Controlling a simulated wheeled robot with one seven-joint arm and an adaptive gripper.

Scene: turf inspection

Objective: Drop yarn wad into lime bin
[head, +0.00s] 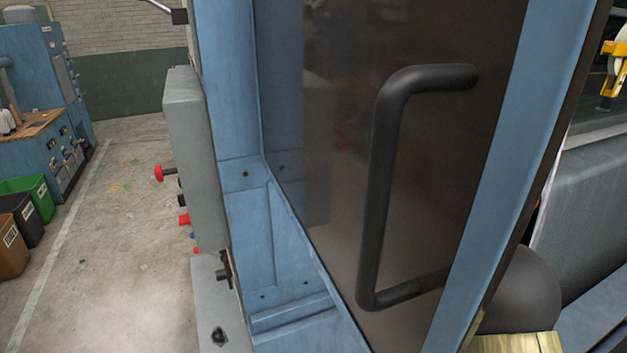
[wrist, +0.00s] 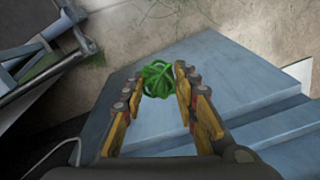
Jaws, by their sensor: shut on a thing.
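A green yarn wad (wrist: 158,82) shows between the fingertips of my gripper (wrist: 157,74) in the wrist view. My gripper is shut on it and holds it over a blue-grey stepped surface (wrist: 215,75). A bright green bin (head: 40,195) with a white label stands on the floor at the far left in the head view, well away from the machine in front of me. Its inside is mostly out of sight. My gripper does not show clearly in the head view.
A blue machine with a dark glass door and black handle (head: 385,180) fills the middle. A grey control box (head: 190,150) with red knobs juts out left. Black (head: 22,218) and brown (head: 12,250) bins stand by the green one. Floor (head: 110,240) between is clear.

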